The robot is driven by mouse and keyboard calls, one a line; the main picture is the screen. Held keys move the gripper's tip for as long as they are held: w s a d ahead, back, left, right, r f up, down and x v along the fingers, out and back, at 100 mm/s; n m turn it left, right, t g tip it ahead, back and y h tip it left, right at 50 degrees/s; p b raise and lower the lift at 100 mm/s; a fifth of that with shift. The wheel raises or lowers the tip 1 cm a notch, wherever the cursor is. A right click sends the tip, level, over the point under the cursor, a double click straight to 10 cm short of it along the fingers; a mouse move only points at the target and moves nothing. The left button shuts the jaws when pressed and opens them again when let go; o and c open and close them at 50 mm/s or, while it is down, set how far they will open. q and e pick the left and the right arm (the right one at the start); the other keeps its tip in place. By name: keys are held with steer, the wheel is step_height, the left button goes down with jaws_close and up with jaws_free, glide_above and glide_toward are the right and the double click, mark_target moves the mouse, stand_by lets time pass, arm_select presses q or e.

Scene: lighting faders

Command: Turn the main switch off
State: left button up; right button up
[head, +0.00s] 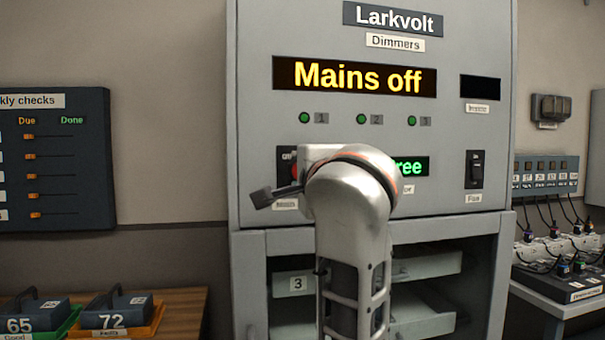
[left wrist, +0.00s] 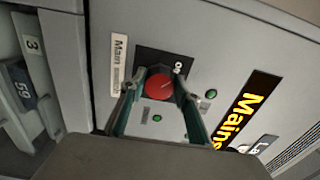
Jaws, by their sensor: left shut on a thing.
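The main switch is a red round knob (left wrist: 159,87) on a dark plate, with a "Main" label beside it. In the left wrist view the two fingers of my left gripper (left wrist: 161,91) lie on either side of the knob, shut on it. In the head view my left arm hides most of the switch; only a sliver of the red knob (head: 295,166) shows. The cabinet display (head: 355,77) reads "Mains off" in yellow. My right gripper is not in view.
The grey Larkvolt cabinet (head: 255,90) has three green lamps, a black rocker switch (head: 475,169) at the right and open shelves below. A checks board (head: 55,160) hangs at the left. Numbered blocks in trays stand on a wooden table (head: 185,305). Cabled plugs are at the right.

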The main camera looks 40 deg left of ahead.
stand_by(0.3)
arm_select(q)
steer(key=o, duration=1.1)
